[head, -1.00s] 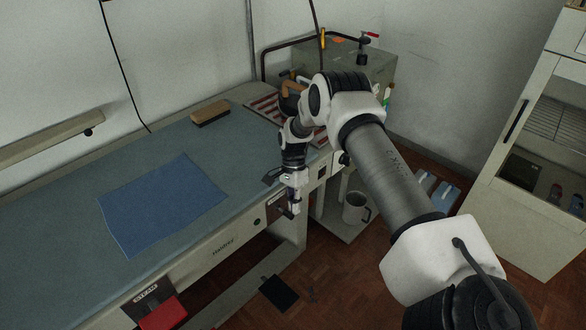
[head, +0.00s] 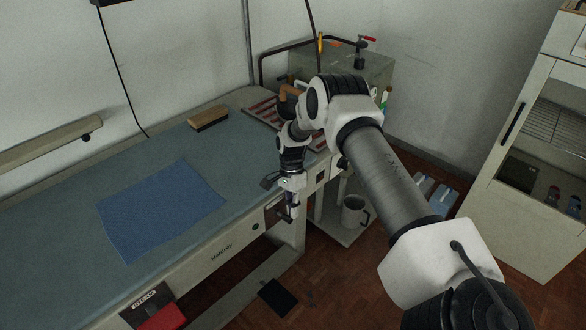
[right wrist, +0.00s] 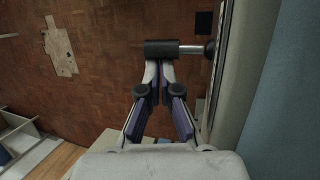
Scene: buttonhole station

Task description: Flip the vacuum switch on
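A lever with a black cylindrical grip (right wrist: 161,48) on a metal shaft sticks out from the table's front edge in the right wrist view. I take it for the vacuum switch; no label on it is readable. In the head view its dark plate (head: 273,213) is on the table's front face, partly covered by my right gripper (head: 291,209). My right gripper's fingers (right wrist: 159,64) come together just at the black grip, with nothing visible between them. Whether they touch it I cannot tell. My left gripper is not in view.
A blue cloth (head: 160,208) lies on the blue-grey table (head: 60,225), with a brush (head: 208,118) behind it. A red STEAM switch (head: 163,318) is on the front at left. A cabinet (head: 500,215) stands at right.

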